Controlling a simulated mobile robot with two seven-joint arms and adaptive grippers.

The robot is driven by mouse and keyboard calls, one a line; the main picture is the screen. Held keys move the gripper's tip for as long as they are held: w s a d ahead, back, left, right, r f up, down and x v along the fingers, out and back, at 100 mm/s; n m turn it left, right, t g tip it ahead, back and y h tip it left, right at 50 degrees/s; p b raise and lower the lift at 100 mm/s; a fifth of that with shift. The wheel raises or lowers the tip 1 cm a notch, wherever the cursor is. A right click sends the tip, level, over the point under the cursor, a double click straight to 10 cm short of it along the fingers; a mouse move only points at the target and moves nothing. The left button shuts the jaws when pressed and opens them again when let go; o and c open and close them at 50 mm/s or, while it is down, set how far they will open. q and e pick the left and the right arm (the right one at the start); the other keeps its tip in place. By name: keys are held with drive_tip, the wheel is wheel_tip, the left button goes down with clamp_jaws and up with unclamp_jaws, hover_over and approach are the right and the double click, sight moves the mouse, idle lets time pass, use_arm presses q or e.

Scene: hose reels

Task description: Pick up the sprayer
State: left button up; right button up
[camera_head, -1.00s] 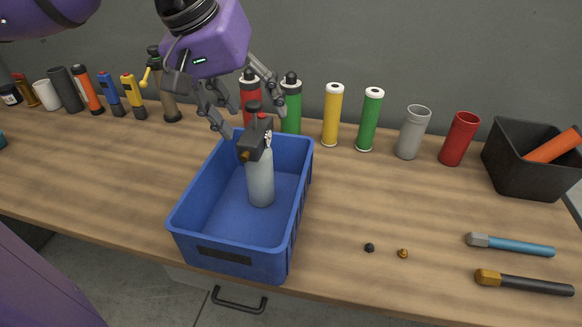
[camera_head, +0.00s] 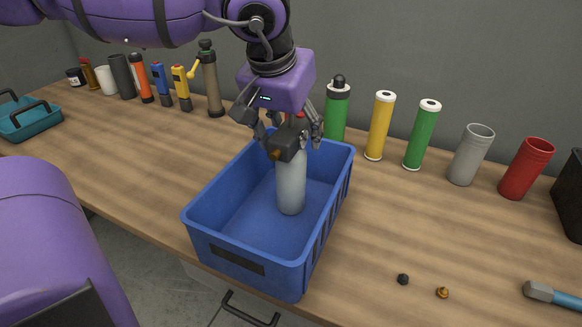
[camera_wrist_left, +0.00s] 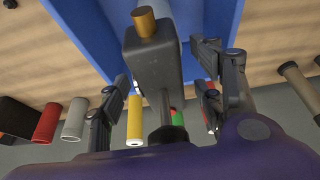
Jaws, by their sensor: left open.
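The sprayer (camera_head: 290,185) stands upright in the blue crate (camera_head: 237,255). It has a pale grey bottle and a dark head with a brass nozzle. My left gripper (camera_head: 293,138) is open and has come down around the sprayer's head from above and behind. In the left wrist view the sprayer's dark head and brass nozzle (camera_wrist_left: 147,45) lie between the spread fingers (camera_wrist_left: 165,85), with a gap visible on both sides. The lower bottle is mostly hidden in that view. My right gripper is not in view.
Behind the crate stand a green bottle (camera_head: 336,112), a yellow tube (camera_head: 379,127), a green tube (camera_head: 421,136), a grey cup (camera_head: 470,156) and a red cup (camera_head: 526,169). A teal tray (camera_head: 32,124) is at far left. Two small caps lie front right; the table left of the crate is clear.

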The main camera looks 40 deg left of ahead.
use_arm(q)
clamp_jaws()
idle(0.4)
